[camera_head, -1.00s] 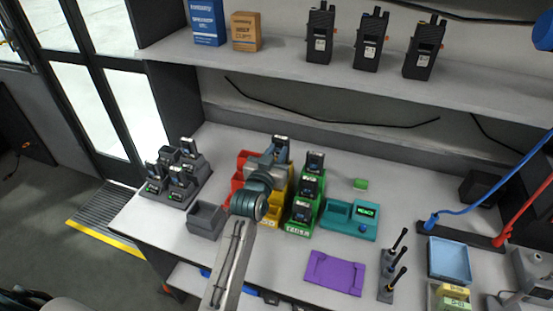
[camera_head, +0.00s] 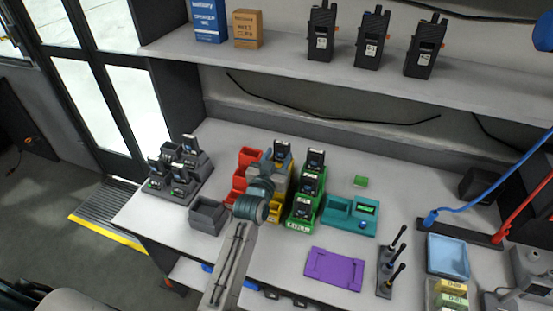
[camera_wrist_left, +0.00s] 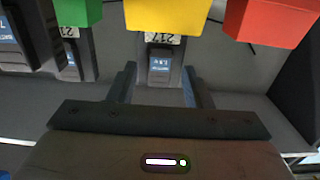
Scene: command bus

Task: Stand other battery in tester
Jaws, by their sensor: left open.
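The tester appears to be the teal box (camera_head: 337,206) with an open well and a lit display, right of the green rack. My left gripper (camera_head: 273,166) is over the yellow rack (camera_head: 275,213). A dark battery (camera_head: 283,150) stands at that rack's back. In the left wrist view my open fingers (camera_wrist_left: 160,85) lie on either side of a dark battery (camera_wrist_left: 159,66) with a blue label, below a yellow block with a number tag. Contact cannot be told. The green rack (camera_head: 290,225) holds several dark batteries (camera_head: 308,185). My right gripper is not in view.
A red rack (camera_head: 238,188) is left of the yellow one. A grey charger (camera_head: 156,196) with several batteries and a grey bin (camera_head: 207,215) stand further left. A purple mat (camera_head: 334,270) and antenna stand (camera_head: 385,284) lie in front.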

